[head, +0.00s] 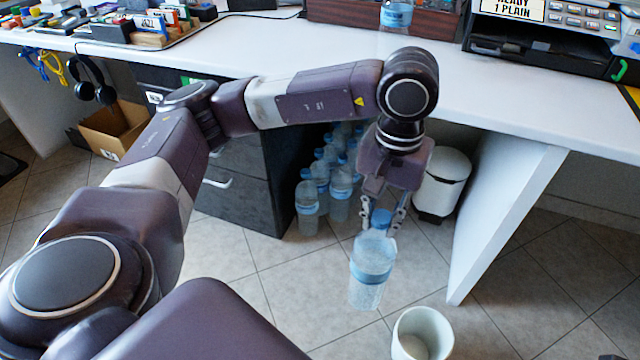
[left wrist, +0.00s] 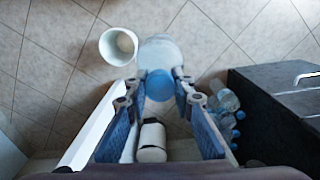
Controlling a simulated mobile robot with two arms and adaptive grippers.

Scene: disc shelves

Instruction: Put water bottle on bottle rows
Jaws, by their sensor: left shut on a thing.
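My left gripper (head: 381,212) points down and is shut on the neck of a clear water bottle (head: 371,268) with a blue cap and blue label. The bottle hangs nearly upright in front of the desk. In the left wrist view the bottle (left wrist: 160,52) sits between the fingertips (left wrist: 157,92), cap toward the camera. The bottle rows (head: 325,180) are several similar bottles standing on the floor under the desk, beside the dark drawer cabinet. They also show in the left wrist view (left wrist: 227,105). The arm hides part of the rows. My right gripper is out of view.
A white bin (head: 441,185) stands under the desk, right of the rows. An open white bucket (head: 422,334) is on the floor, lower right of the held bottle. The dark cabinet (head: 245,165) and white desk panel (head: 507,200) flank the space. Another bottle (head: 396,14) is on the desk.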

